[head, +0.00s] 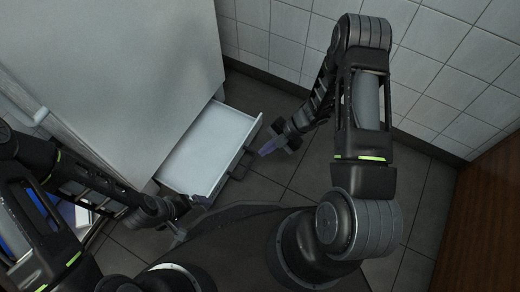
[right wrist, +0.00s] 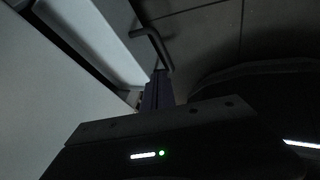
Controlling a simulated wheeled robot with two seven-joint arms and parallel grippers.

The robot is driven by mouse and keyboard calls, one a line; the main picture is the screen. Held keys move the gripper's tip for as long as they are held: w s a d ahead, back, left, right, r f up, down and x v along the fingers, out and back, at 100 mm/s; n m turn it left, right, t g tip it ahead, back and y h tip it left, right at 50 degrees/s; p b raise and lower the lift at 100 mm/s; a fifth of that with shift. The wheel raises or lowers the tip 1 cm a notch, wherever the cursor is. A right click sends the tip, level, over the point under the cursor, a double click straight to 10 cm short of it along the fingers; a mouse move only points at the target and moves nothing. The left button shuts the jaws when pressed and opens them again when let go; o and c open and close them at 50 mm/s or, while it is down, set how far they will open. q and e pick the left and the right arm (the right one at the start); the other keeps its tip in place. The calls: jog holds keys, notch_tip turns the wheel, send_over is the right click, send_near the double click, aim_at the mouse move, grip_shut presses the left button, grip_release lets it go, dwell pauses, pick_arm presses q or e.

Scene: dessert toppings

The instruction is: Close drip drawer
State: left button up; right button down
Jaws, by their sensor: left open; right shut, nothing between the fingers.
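The drip drawer (head: 205,150) is pulled out from the large pale cabinet (head: 120,70), and its white inside shows empty. A dark bar handle (head: 243,158) runs along its front. The drawer's pale edge (right wrist: 92,38) and the handle (right wrist: 155,45) also show in the right wrist view. My right gripper (head: 264,151) is shut and empty, just beyond the drawer's front near the handle's far end. Its fingers (right wrist: 157,92) lie close to the handle in the wrist view; I cannot tell whether they touch. My left gripper (head: 202,201) is open by the drawer's near front corner.
A white tiled wall (head: 440,85) stands behind and to the right. A brown wooden panel (head: 488,210) is at the far right. The dark tiled floor (head: 300,175) is clear in front of the drawer. A blue and white object (head: 72,213) shows at the lower left, partly behind my left arm.

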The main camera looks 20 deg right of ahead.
jog(key=b, duration=0.4)
send_near(234, 162)
notch_tip(234, 162, down, 4)
jog(key=s, duration=0.3)
pick_arm(q)
jog(key=shift+w+f+b, duration=0.2)
jog(key=shift+w+f, duration=0.05)
jog(key=shift+f, duration=1.15)
jog(key=shift+w+f+b, duration=0.2)
jog(key=shift+f, duration=1.15)
pick_arm(e)
jog(key=shift+w+a+r, duration=0.1)
jog(key=shift+w+a, duration=0.6)
jog(key=shift+w, duration=0.2)
jog(key=shift+w+a+r, duration=0.1)
jog(key=shift+w+a, duration=0.65)
jog(key=shift+w, duration=0.1)
